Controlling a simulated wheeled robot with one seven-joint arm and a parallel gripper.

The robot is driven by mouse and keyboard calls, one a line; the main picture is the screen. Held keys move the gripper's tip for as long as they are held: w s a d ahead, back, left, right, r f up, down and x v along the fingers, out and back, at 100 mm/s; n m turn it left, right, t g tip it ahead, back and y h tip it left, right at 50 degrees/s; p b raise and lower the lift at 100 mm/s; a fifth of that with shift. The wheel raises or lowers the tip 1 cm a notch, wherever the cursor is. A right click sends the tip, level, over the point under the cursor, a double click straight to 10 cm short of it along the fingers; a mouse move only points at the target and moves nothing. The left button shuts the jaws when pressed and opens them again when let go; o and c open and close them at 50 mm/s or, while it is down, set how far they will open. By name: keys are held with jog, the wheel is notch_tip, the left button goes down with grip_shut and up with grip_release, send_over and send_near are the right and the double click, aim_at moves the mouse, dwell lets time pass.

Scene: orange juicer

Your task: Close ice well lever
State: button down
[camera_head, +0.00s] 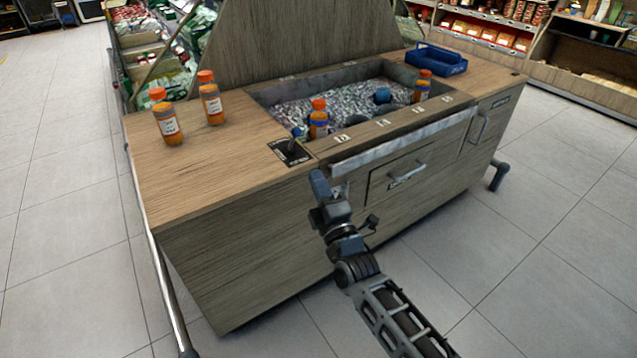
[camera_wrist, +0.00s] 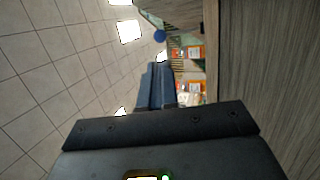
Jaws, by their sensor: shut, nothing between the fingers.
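The ice well lever (camera_head: 295,133) is a short stick with a blue knob on a black plate (camera_head: 289,152), set in the counter top just left of the ice well (camera_head: 350,88). The knob seems to stand upright; its exact tilt is hard to tell. My gripper (camera_head: 318,178) is in front of the counter's front face, slightly below the top edge, apart from the lever. Its fingers are shut and empty, and they show in the wrist view (camera_wrist: 161,86). A blue ball (camera_wrist: 160,35) shows beyond the fingertips there; I cannot tell for sure whether it is the lever knob.
Two orange juice bottles (camera_head: 167,120) (camera_head: 211,100) stand on the left of the wooden counter (camera_head: 210,160). More bottles (camera_head: 319,120) (camera_head: 422,86) stand in the well beside a blue ball (camera_head: 382,95). A metal rail (camera_head: 400,142) runs along the front. A blue crate (camera_head: 436,59) sits back right.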

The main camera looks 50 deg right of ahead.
aim_at(298, 135)
jog(key=x, duration=1)
jog(key=shift+w+d+r, duration=0.1)
jog(key=shift+w, duration=0.2)
jog(key=shift+r, duration=0.2)
